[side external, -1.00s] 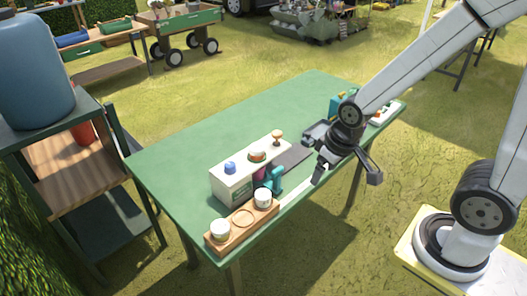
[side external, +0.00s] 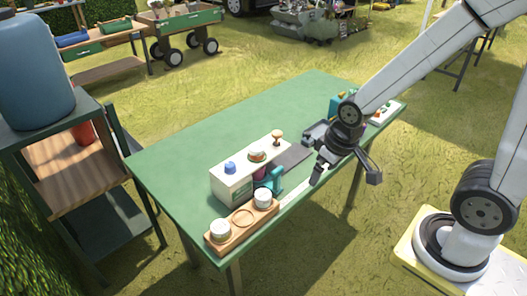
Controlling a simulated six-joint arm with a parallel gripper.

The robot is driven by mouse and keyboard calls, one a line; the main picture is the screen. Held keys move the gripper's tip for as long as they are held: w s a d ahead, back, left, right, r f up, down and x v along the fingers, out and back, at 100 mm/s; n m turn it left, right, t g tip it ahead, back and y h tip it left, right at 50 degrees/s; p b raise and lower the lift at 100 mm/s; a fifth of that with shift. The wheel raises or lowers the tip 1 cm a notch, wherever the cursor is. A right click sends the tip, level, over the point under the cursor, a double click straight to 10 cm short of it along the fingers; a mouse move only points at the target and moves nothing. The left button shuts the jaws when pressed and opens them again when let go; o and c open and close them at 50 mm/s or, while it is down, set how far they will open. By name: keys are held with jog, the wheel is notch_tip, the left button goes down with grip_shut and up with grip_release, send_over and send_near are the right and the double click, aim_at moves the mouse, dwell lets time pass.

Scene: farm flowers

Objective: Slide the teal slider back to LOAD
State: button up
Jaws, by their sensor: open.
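A teal piece (side external: 276,180), which looks like the teal slider, stands at the front of a white box-like unit (side external: 236,180) on the green table. My gripper (side external: 345,172) is open and empty, to the right of the teal piece and apart from it, over the table's front edge. A dark strip (side external: 292,158) lies between the unit and my gripper. The LOAD marking is too small to read from here. A second teal object (side external: 335,103) stands farther back, partly hidden behind my arm.
A wooden tray (side external: 240,234) with two white-topped jars (side external: 220,230) sits at the table's near end. The unit carries a blue knob (side external: 230,167) and a wooden-topped knob (side external: 277,136). The green table (side external: 190,150) is clear behind the unit. A shelf with a blue barrel (side external: 36,68) stands left.

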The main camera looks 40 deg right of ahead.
jog(key=w, duration=0.1)
jog(key=g, duration=0.3)
send_over(277, 169)
notch_tip(277, 169, down, 6)
jog(key=shift+s+f, duration=0.1)
jog(key=shift+f, duration=0.05)
jog(key=shift+f, duration=0.15)
jog(key=shift+f, duration=3.75)
grip_shut()
